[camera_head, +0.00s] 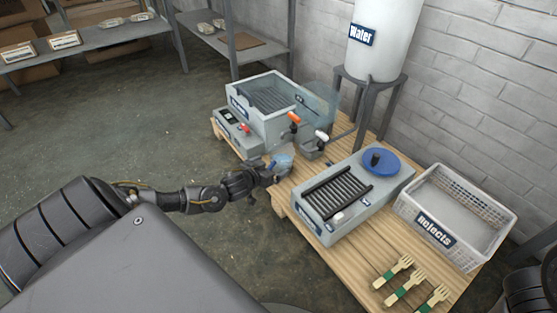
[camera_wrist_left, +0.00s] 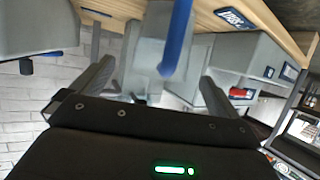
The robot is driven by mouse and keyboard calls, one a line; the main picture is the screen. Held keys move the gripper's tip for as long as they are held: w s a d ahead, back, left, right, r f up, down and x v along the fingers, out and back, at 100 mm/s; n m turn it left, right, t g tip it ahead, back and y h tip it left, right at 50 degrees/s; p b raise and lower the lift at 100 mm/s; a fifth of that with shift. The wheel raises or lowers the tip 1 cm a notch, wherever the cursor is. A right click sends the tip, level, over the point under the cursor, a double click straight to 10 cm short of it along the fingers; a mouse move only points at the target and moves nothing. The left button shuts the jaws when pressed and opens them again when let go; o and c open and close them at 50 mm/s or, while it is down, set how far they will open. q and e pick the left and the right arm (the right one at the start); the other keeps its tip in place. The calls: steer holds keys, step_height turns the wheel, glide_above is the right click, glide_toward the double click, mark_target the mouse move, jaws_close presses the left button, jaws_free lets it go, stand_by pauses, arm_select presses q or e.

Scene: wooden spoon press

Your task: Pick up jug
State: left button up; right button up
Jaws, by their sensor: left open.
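The jug (camera_head: 283,160) looks pale blue and stands at the near left edge of the wooden table, beside my left gripper (camera_head: 268,176). In the left wrist view a grey body with a blue handle (camera_wrist_left: 178,38), apparently the jug, sits ahead of and between the fingers. My left gripper (camera_wrist_left: 152,92) is open, with a finger on each side of it. Contact cannot be told. The gripper partly hides the jug in the head view.
A water tank (camera_head: 383,45) stands behind. Open floor lies left.

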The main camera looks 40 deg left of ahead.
mark_target(274, 162)
arm_select(q)
steer(key=b+x, duration=0.4)
steer(key=shift+w+a, duration=0.1)
steer(key=shift+a, duration=0.15)
steer(key=shift+w, duration=0.4)
steer(key=shift+r, duration=0.1)
steer(key=c, duration=1.2)
